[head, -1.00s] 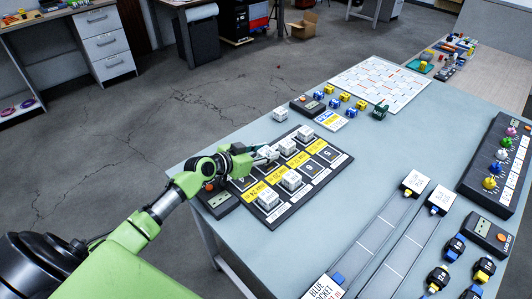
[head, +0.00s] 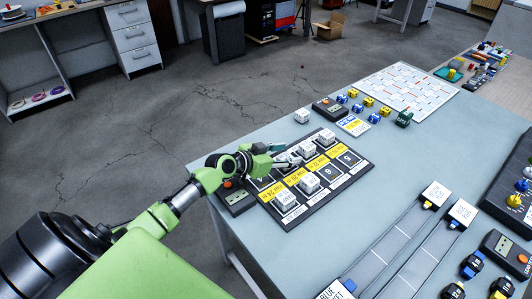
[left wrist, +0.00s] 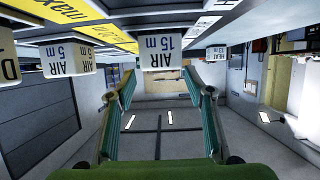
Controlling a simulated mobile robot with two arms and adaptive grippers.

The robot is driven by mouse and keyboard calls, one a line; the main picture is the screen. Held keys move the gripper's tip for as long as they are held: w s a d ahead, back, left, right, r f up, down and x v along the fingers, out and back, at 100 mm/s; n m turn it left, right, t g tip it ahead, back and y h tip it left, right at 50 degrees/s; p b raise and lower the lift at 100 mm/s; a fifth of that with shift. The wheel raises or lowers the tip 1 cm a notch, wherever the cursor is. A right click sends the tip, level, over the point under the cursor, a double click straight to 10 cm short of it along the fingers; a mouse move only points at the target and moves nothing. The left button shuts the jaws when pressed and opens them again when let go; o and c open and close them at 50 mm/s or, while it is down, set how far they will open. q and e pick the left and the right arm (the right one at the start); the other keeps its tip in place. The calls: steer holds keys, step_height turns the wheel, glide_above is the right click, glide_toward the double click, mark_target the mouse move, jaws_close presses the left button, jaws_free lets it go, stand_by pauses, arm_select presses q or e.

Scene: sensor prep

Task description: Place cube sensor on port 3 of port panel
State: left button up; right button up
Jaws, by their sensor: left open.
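The dark port panel (head: 331,192) lies on the table with yellow and white labels and numbered ports. White cube sensors stand on it, at its far corner (head: 326,136), near its middle (head: 308,148), and on the near side (head: 310,183) and (head: 286,201). My left gripper (head: 290,161) is low over the panel's left part, open. In the left wrist view, upside down, its fingers (left wrist: 158,78) are apart, with a cube marked AIR 15 m (left wrist: 162,54) in line with the gap at the tips. An AIR 5 m cube (left wrist: 66,56) is off to the left. Port 3 cannot be made out.
A loose white cube (head: 302,116) stands on the table behind the panel. Small blue and yellow blocks (head: 368,102) and a dark device (head: 328,107) are behind it. Another device (head: 237,199) sits left of the panel. Two rails (head: 408,243) lie to the right; table between is clear.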

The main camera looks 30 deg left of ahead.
arm_select(q)
steer(key=b+v, duration=0.1)
steer(key=v, duration=1.1)
steer(key=shift+r, duration=0.2)
steer(key=shift+a, duration=0.1)
